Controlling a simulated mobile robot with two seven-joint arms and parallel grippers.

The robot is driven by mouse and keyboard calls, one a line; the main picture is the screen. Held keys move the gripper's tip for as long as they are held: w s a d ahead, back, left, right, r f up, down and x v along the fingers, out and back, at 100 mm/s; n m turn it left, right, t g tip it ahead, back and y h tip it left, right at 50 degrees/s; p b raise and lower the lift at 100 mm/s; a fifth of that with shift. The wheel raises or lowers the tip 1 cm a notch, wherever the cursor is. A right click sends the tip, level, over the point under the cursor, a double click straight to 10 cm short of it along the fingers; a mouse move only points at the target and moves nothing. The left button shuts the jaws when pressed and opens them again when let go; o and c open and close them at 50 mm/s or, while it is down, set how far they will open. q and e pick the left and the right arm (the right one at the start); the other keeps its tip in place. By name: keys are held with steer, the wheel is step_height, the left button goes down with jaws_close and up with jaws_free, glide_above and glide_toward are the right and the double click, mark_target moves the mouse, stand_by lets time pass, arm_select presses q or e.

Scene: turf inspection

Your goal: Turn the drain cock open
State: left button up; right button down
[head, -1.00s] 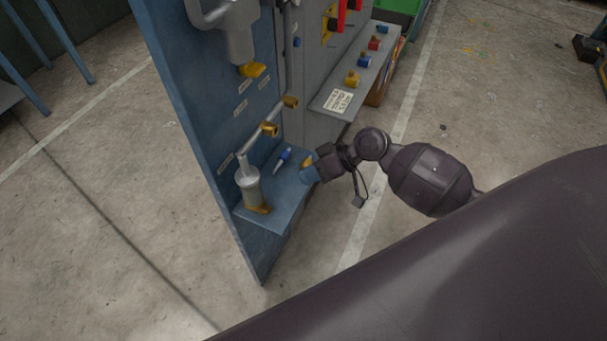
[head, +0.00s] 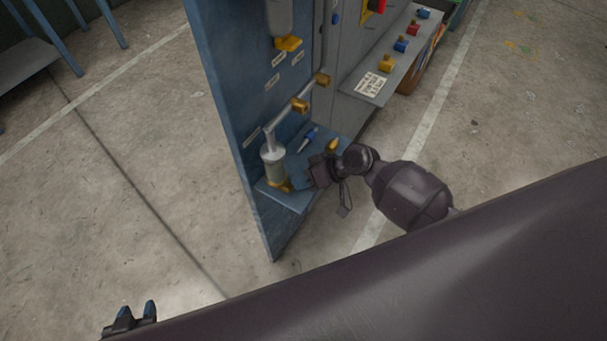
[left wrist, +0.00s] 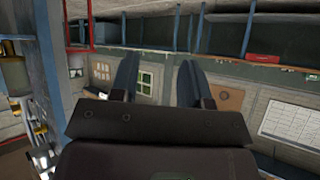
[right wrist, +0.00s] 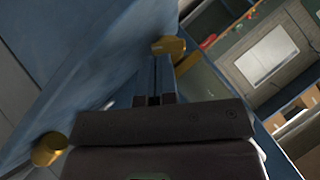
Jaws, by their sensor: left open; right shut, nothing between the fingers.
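A pale cylindrical bowl (head: 273,165) stands upright at the low blue shelf of the panel. A yellow cock (head: 283,185) shows at its foot. Another yellow cock (head: 289,43) is under a larger grey bowl higher up; I cannot tell which is the drain cock by label. My right gripper (head: 301,176) is shut and empty, low over the shelf, just right of the lower cock. In the right wrist view, a yellow piece (right wrist: 168,45) shows just beyond my fingertips (right wrist: 155,62); contact cannot be told. My left gripper (head: 138,309) is open and empty, far from the panel.
A pipe with yellow fittings (head: 301,105) runs above the shelf. A blue-handled tool (head: 309,138) and a yellow piece (head: 333,145) are near my right gripper. A grey ledge (head: 365,84) with coloured valves is further right.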

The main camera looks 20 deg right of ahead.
steer(key=shift+f+b, duration=0.3)
steer(key=shift+b, duration=0.1)
steer(key=shift+y, duration=0.3)
